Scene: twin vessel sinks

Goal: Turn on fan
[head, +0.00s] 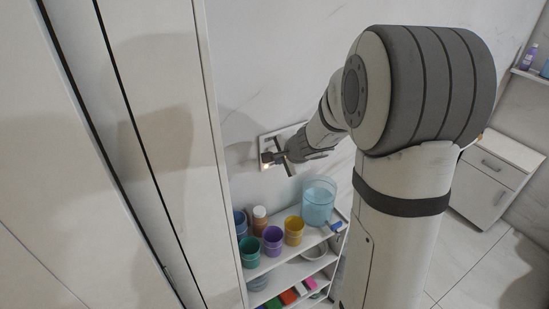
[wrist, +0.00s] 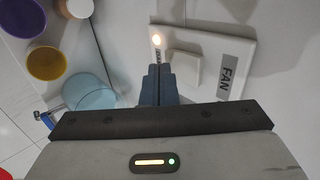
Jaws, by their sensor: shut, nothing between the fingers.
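A white wall plate (wrist: 207,52) with a grey label reading FAN (wrist: 230,77) fills the upper middle of the wrist view. A pale square rocker (wrist: 183,68) sits on it, and a small warm light (wrist: 156,40) glows near its corner. My gripper (wrist: 158,71) is shut and empty, its fingertips over the plate's edge beside the rocker. I cannot tell whether they touch the plate. In the head view the plate (head: 269,143) is on the marble wall, partly hidden by my gripper (head: 278,160); the light glows there too.
Below the plate, a white shelf (head: 295,257) holds several coloured cups and a clear blue tumbler (head: 318,203). A tall pale cabinet (head: 160,130) stands on the left. A white drawer unit (head: 492,178) stands at right, with open floor before it.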

